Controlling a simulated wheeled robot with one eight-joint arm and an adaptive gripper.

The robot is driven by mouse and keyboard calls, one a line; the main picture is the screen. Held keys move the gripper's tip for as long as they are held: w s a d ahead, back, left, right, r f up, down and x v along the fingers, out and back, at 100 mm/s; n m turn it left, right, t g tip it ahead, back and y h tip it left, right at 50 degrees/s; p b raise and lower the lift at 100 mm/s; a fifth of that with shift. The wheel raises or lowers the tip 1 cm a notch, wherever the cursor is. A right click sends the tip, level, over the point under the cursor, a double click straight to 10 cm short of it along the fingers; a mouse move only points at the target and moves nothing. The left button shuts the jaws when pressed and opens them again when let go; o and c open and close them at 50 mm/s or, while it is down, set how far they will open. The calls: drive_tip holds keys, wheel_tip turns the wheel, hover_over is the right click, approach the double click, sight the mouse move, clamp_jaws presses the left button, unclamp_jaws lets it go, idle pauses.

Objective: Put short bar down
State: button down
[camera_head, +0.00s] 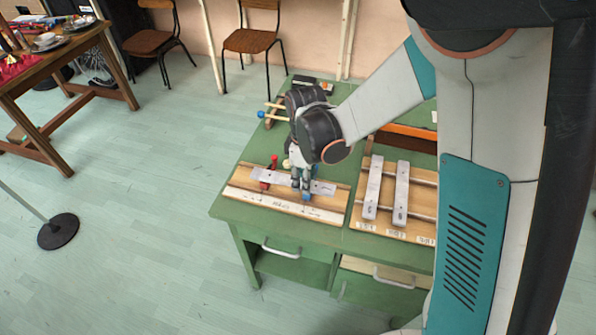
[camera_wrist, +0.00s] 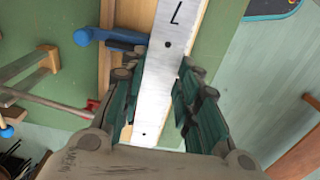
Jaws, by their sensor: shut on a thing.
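A grey metal bar (camera_head: 270,177) lies over the wooden board (camera_head: 335,207) at the front left of the green bench. My gripper (camera_head: 301,187) is shut on this bar, near its right part in the head view. In the wrist view the bar (camera_wrist: 168,65) runs between the fingers of my gripper (camera_wrist: 158,78); it bears a dark L-like mark and small holes. A red support (camera_head: 265,184) and a blue support (camera_head: 307,196) show at the bar. I cannot tell whether the bar rests on them. My fingers hide part of the bar.
To the right, a wooden rack (camera_head: 425,180) carries two grey bars (camera_head: 373,190) (camera_head: 401,195) on rails, with paper labels in front. Mallets (camera_head: 275,111) lie behind the board. A white marked strip (camera_head: 270,203) runs along the board's front. My arm hides some of the bench.

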drive_tip(key=shift+w+a, duration=0.15)
drive_tip(key=shift+w, duration=0.4)
drive_tip(key=w, duration=0.1)
drive_tip(key=w+b, duration=0.1)
drive_tip(key=w+a+f, duration=0.1)
drive_tip(key=shift+w+b, duration=0.2)
drive_tip(key=shift+b, duration=0.15)
drive_tip(key=shift+s+f, duration=0.1)
drive_tip(key=shift+f, duration=0.15)
drive_tip(key=shift+f+b, duration=0.5)
drive_tip(key=c, duration=1.2)
unclamp_jaws()
drive_tip(key=shift+r, duration=0.15)
wheel_tip(320, 180, up, 13)
drive_tip(key=p, duration=0.5)
